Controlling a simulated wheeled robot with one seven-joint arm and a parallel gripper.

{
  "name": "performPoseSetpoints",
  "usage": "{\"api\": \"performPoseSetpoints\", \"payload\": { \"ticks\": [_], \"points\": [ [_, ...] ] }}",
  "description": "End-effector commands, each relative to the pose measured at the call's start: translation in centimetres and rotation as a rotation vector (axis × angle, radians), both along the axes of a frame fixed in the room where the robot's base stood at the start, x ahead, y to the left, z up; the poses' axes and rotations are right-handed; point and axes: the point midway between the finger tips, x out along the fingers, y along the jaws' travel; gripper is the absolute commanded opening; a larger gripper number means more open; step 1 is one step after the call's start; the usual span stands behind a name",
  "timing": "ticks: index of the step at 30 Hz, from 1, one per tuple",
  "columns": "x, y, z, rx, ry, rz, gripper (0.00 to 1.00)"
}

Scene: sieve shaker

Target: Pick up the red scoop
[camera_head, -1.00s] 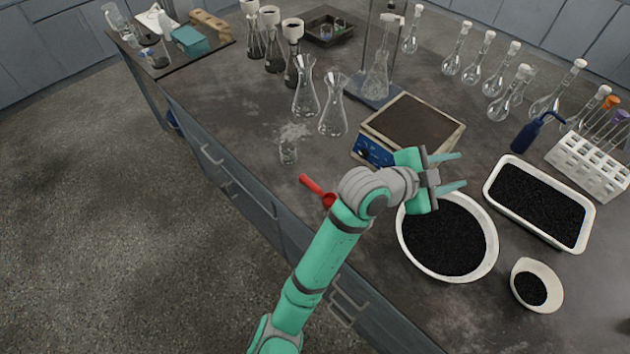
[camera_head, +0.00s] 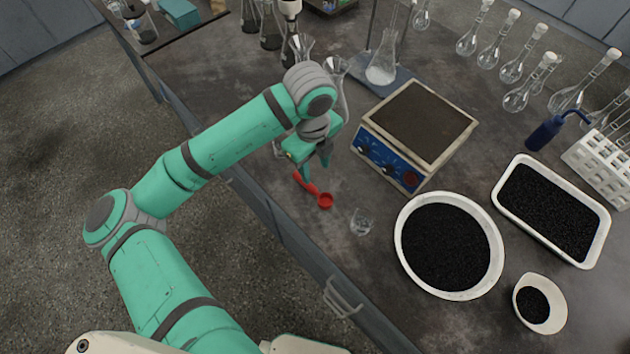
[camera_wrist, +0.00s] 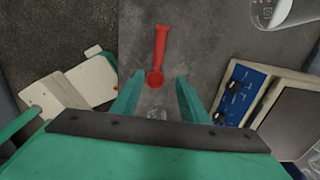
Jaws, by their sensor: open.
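The red scoop (camera_head: 325,200) lies on the dark bench top near its front edge, left of the blue-fronted box. Its handle points up and left in the head view. In the wrist view the scoop (camera_wrist: 160,45) lies with its handle toward the top and its bowl at the fingertips' level in the picture. My gripper (camera_head: 313,166) is over the handle side of the scoop, pointing down. In the wrist view my gripper (camera_wrist: 160,80) has its fingers apart with nothing held between them. The exact height above the scoop cannot be told.
A small glass beaker (camera_head: 362,221) stands right of the scoop. The blue-fronted box with a flat top (camera_head: 382,160), a round bowl of black grains (camera_head: 400,255) and a white tray (camera_head: 593,245) are further right. Glass flasks (camera_head: 341,85) stand behind my gripper.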

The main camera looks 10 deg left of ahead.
Motion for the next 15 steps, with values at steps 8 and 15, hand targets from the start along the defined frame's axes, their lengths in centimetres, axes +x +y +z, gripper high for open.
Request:
{"api": "performPoseSetpoints", "payload": {
  "ticks": [8, 15],
  "points": [
    [-0.7, 1.7, -2.2, 0.03, 0.027, 0.005, 0.4],
    [-0.6, 1.6, -5.2, 0.03, 0.025, 0.005, 0.4]
  ]
}}
